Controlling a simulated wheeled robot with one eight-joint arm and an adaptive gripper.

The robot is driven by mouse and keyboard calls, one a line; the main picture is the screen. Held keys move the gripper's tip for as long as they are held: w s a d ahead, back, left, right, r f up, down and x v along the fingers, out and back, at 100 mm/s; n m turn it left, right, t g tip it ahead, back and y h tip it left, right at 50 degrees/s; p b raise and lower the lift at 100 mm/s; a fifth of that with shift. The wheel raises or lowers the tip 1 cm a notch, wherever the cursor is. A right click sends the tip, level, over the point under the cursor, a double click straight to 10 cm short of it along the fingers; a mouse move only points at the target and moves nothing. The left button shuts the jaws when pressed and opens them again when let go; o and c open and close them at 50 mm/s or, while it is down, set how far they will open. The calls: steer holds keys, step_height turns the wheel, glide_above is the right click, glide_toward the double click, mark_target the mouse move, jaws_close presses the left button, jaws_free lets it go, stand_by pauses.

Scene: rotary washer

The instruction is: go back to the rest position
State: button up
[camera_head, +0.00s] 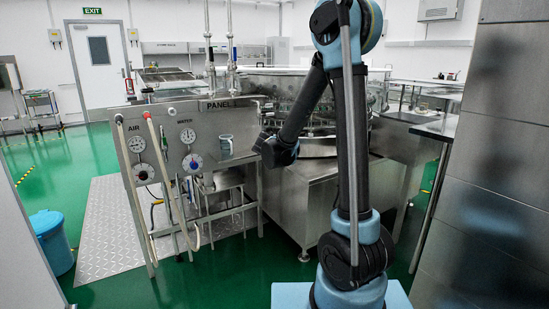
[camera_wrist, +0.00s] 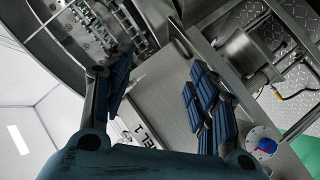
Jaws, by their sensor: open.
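My gripper (camera_wrist: 163,88) is open and empty in the wrist view, its two dark blue ribbed fingers spread apart. Between and beyond the fingers lies a bare grey metal panel (camera_wrist: 160,100), partly covered by them. In the head view my arm stands upright at the right of centre and its forearm bends down to the left. The wrist end is in front of the round steel washer (camera_head: 300,95), to the right of the control panel. The fingers are too small to make out there.
The control panel (camera_head: 150,125) with gauges, hoses and a grey mug-like item (camera_head: 225,146) stands left of my wrist. A steel cabinet wall (camera_head: 500,150) is close on the right. A blue bin (camera_head: 50,240) stands at the left. Green floor at the left is partly clear.

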steer(key=s+d+f+m+g+h, duration=0.2)
steer(key=s+d+m+g, duration=0.35)
steer(key=s+d, duration=1.45)
steer(key=s+f+m+g+y, duration=0.1)
steer(key=s+f+g, duration=0.2)
steer(key=s, duration=1)
steer(key=s+f+m+g+y, duration=0.1)
steer(key=s+f, duration=0.4)
steer(key=s, duration=0.8)
steer(key=shift+d+f+g+y, duration=0.2)
steer(key=shift+d+g+y, duration=0.25)
steer(key=shift+g, duration=0.8)
steer(key=shift+a+m, duration=0.1)
steer(key=shift+m, duration=0.15)
steer(key=shift+w+f, duration=0.2)
steer(key=shift+w, duration=0.2)
